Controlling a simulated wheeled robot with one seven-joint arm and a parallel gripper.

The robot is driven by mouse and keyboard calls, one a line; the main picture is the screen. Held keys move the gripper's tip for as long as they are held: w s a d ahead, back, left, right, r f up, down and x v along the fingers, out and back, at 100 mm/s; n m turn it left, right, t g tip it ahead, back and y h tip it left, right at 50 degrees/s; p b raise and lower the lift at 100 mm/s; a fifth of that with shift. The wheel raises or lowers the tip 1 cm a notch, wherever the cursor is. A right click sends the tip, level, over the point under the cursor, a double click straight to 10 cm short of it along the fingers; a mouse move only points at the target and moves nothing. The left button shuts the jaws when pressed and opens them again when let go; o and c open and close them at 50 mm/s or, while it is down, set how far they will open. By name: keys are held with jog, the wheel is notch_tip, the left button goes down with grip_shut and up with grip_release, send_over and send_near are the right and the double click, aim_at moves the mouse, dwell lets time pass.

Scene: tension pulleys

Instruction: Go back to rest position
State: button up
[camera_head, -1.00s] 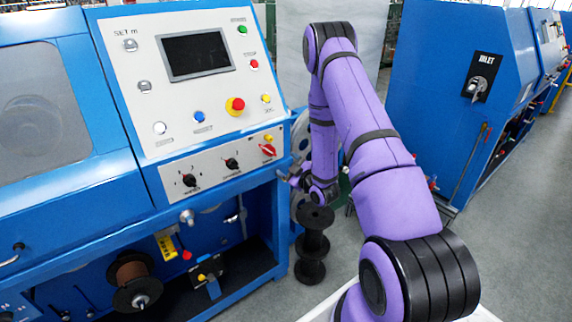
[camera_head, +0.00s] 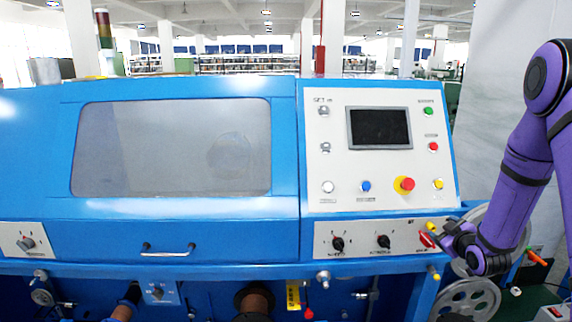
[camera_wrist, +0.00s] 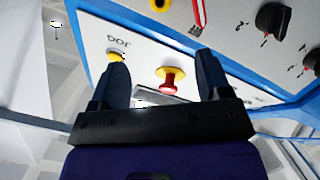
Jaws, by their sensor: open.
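My gripper (camera_head: 443,240) is at the lower right corner of the blue machine's control panel, close to the red rotary switch (camera_head: 427,239). My purple arm comes down to it from the right edge of the head view. In the wrist view my gripper (camera_wrist: 162,63) has its two dark fingers apart, with nothing held between them. The red-and-yellow mushroom button (camera_wrist: 171,79) shows in the gap between the fingers. From the wrist view I cannot tell whether a finger touches the panel.
The blue machine (camera_head: 180,235) fills the left and middle, with a grey window, dark screen (camera_head: 380,128) and black knobs (camera_head: 338,243). Grey wheels (camera_head: 466,300) stand below my gripper. A pale wall or pillar (camera_head: 490,100) is behind my arm.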

jog(key=s+a+r+m+g, duration=0.1)
jog(key=s+a+r+g, duration=0.2)
jog(key=r, duration=0.4)
jog(key=s+a+r+m+h, duration=0.1)
jog(key=s+a+r+m, duration=0.1)
jog(key=s+r, duration=0.35)
jog(key=s+a+r+m+g, duration=0.1)
jog(key=s+a+r+g, duration=0.15)
jog(key=r, duration=0.55)
jog(key=s+a+r+m+g, duration=0.1)
jog(key=s+a+r+g, duration=0.1)
jog(key=s, duration=1.1)
jog(key=s+a+r+m+g+y, duration=0.1)
jog(key=s+a+r, duration=0.3)
jog(key=s, duration=1)
jog(key=a+m+g, duration=0.1)
jog(key=a, duration=0.2)
jog(key=shift+a+g, duration=0.15)
jog(key=shift+g, duration=0.2)
jog(key=shift+r, duration=0.1)
jog(key=shift+c, duration=0.5)
